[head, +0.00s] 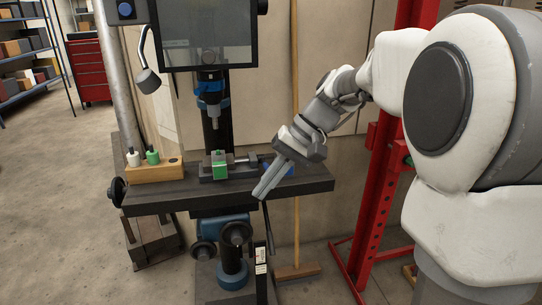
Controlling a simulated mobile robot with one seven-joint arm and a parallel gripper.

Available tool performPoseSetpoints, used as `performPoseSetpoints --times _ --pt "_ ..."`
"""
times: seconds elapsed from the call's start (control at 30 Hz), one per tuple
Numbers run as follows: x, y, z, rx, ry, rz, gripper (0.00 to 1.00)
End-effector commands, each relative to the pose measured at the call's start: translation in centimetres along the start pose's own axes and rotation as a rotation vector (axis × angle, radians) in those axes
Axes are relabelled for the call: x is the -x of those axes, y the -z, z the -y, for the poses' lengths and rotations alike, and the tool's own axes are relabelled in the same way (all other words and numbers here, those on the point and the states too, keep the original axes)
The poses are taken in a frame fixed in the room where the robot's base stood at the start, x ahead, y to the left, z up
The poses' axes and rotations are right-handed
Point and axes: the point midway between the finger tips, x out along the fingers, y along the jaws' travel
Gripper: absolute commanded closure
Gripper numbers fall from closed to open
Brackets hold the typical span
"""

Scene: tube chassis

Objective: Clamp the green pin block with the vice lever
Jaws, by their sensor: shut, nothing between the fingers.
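A green pin block (219,172) sits in the grey vice (244,170) on the dark machine table, below the drill chuck. I cannot tell from here whether the vice jaws press on it. The vice lever is not clearly visible; my gripper may hide part of that area. My gripper (258,194) is shut and empty, pointing down and left at the table's front right edge. It is right of and nearer than the green block, apart from it.
A wooden rack (155,172) with a white and a green pin (152,157) stands at the table's left end. A blue item (287,169) lies partly behind my gripper. A red frame (378,190) stands to the right.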

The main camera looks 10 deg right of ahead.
Motion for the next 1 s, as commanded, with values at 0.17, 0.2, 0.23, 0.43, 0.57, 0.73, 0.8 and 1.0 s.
performPoseSetpoints --times 0.17,0.2,0.23,0.43,0.57,0.73,0.8,1.0 --pt "0.7 -4.8 -0.3 0.068 -0.154 -0.099 1.0" --pt "0.8 -5.8 -0.6 0.083 -0.185 -0.123 1.0" --pt "0.9 -6.5 -0.8 0.095 -0.208 -0.141 1.0" --pt "1.6 -9.9 -2.1 0.165 -0.326 -0.246 1.0" --pt "2.2 -11.2 -2.8 0.206 -0.378 -0.303 1.0" --pt "3.8 -12.1 -3.0 0.274 -0.443 -0.391 1.0" --pt "4.5 -11.7 -2.8 0.298 -0.46 -0.419 1.0" --pt "6.5 -9.2 -1.2 0.336 -0.476 -0.464 1.0"
